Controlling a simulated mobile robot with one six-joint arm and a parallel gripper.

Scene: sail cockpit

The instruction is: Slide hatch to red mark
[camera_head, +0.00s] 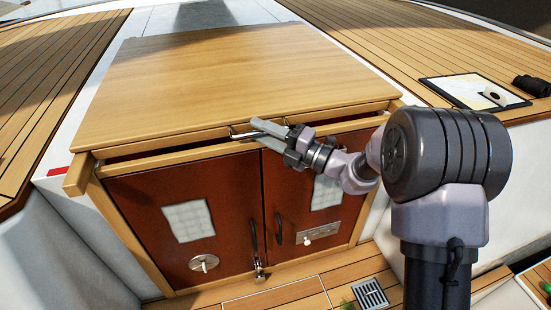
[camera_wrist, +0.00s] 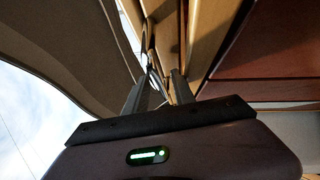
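The hatch (camera_head: 235,75) is a wide light-wood panel lying on top of the cabin entrance. A metal bar handle (camera_head: 240,132) is on its front edge. My gripper (camera_head: 264,125) is at this handle, reaching in from the right. In the wrist view my gripper's two fingers (camera_wrist: 158,88) stand apart, with a thin bar showing between or just beyond their tips. I see a gap between the fingers; contact with the handle is unclear. The red mark (camera_head: 57,171) is a small stripe on the white ledge at the left, beside the front left corner of the frame.
Below the hatch are two red-brown doors (camera_head: 235,205) with black handles and a latch. Slatted wooden decks (camera_head: 400,45) flank the hatch. A chart (camera_head: 468,90) and black binoculars (camera_head: 532,86) lie on the right deck. A drain grate (camera_head: 370,292) is in the floor.

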